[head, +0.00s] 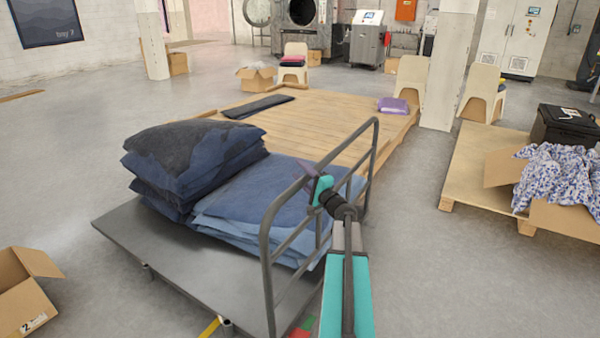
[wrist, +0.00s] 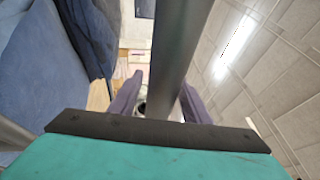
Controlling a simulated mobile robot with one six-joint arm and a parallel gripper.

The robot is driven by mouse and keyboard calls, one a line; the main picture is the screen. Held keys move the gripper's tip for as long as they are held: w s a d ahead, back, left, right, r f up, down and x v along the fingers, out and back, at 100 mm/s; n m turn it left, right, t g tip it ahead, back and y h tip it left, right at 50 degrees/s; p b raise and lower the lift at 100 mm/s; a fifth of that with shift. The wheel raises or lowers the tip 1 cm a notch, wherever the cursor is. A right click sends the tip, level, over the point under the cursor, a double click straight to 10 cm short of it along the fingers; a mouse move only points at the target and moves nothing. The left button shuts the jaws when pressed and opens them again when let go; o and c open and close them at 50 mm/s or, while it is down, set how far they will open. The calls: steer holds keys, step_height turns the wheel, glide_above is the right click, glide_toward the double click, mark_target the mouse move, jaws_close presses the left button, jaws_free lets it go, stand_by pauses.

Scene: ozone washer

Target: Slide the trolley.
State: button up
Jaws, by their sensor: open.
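The trolley (head: 165,272) is a grey flat platform with a dark tubular handle (head: 268,270) at its right end. It carries a stack of dark blue folded cloth (head: 195,160) and a lower stack of lighter blue cloth (head: 255,205). My gripper (head: 308,176) is at the top rail of the handle. In the wrist view, the grey handle tube (wrist: 182,45) runs between the two purple fingers of my gripper (wrist: 158,97). The fingers are open, one on each side of the tube. Whether either finger touches it, I cannot tell.
A low wooden pallet platform (head: 330,120) lies just behind the trolley. A cardboard box (head: 25,290) stands at the lower left. At the right, another pallet (head: 470,165) bears a box of patterned cloth (head: 555,180). A white pillar (head: 450,70) stands behind. Open floor (head: 70,160) lies to the left.

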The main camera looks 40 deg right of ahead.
steer(key=c, duration=1)
jaws_close()
steer(key=shift+w+a, duration=0.1)
